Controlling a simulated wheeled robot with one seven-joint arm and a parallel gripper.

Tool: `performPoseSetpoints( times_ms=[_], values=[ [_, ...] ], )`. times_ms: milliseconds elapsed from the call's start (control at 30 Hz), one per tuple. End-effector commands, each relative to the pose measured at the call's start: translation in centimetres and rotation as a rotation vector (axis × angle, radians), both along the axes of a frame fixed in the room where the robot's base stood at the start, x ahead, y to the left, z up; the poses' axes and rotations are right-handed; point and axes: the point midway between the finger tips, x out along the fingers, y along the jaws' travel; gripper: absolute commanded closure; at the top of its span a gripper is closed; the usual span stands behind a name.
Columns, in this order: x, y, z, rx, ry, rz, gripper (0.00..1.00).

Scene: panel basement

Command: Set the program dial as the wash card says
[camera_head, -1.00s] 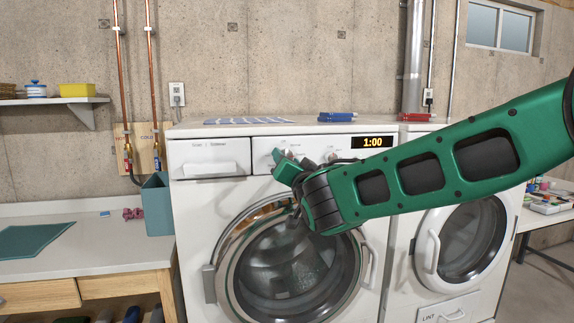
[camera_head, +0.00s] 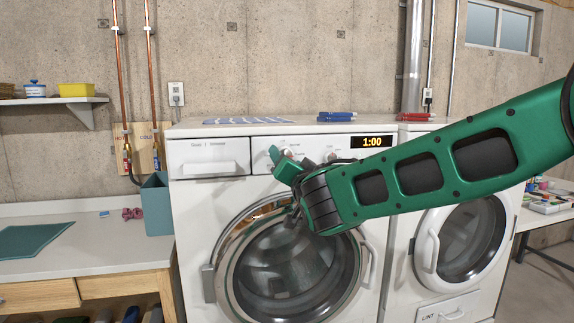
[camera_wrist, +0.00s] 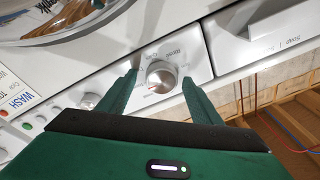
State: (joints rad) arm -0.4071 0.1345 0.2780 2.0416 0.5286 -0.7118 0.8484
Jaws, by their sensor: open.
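The program dial (camera_wrist: 162,77) is a round silver knob on the washer's white front panel, with printed labels around it and a small red mark at its lower left in the wrist view. My gripper (camera_wrist: 159,80) is open, one finger on each side of the dial. I cannot tell whether either finger touches it. In the head view my gripper (camera_head: 280,160) is at the panel and hides the dial. A white card or label with blue "WASH" lettering (camera_wrist: 20,102) shows at the left edge of the wrist view, cut off; its other text is not readable.
The washer's display (camera_head: 372,142) reads 1:00. The detergent drawer (camera_head: 209,158) is shut, left of the dial. A smaller knob (camera_wrist: 89,101) sits beside the dial. The round washer door (camera_head: 290,265) is below.

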Motion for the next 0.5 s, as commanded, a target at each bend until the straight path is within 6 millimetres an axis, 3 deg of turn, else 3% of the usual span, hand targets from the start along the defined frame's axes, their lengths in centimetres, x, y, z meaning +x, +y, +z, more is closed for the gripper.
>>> performPoseSetpoints(
  times_ms=[167, 500],
  values=[
    [-1.3, -0.3, -0.2, -0.001, 0.0, 0.001, 0.41],
    [-7.1, -2.0, -1.1, -0.002, 0.001, 0.002, 0.41]
  ],
)
